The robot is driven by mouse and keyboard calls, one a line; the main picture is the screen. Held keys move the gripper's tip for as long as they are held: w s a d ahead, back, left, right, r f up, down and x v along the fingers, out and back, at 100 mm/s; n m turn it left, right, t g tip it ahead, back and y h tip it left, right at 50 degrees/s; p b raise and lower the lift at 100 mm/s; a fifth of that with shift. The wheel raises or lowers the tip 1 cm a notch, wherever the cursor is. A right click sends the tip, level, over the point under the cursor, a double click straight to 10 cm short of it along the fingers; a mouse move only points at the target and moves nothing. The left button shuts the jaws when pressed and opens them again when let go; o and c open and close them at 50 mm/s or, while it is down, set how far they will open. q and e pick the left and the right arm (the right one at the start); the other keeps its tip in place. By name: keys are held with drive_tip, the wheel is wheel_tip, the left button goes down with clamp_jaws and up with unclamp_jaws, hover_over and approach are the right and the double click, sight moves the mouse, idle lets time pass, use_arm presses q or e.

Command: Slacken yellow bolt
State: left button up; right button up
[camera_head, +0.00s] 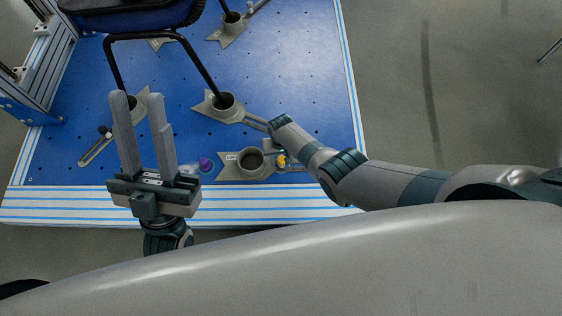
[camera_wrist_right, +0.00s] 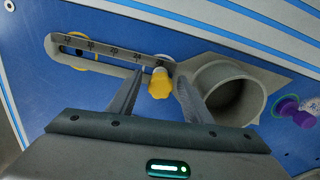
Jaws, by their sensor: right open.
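The yellow bolt (camera_wrist_right: 159,84) has a lobed knob and sits at the slotted, numbered bar (camera_wrist_right: 85,50) beside a grey cup-shaped holder (camera_wrist_right: 228,92). In the head view the yellow bolt (camera_head: 281,160) is small and partly covered by my right arm. My right gripper (camera_wrist_right: 158,78) is open, with one finger on each side of the bolt's knob; I cannot tell whether either finger touches it. My left gripper (camera_head: 138,99) is open and empty, with its fingers upright at the left, above the platform's front edge.
A purple bolt (camera_head: 205,164) is left of the holder; it also shows in the right wrist view (camera_wrist_right: 297,112). The blue platform (camera_head: 305,60) carries other holders. A dark chair (camera_head: 140,15) with black legs stands over it, one leg in a holder (camera_head: 218,104).

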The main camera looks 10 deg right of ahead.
drive_tip(key=m, duration=0.3)
drive_tip(key=c, duration=1.1)
drive_tip(key=shift+o, duration=0.2)
drive_tip(key=shift+n, duration=1.8)
drive_tip(key=shift+n, duration=0.3)
drive_tip(key=n, duration=0.3)
drive_tip(key=shift+n, duration=0.3)
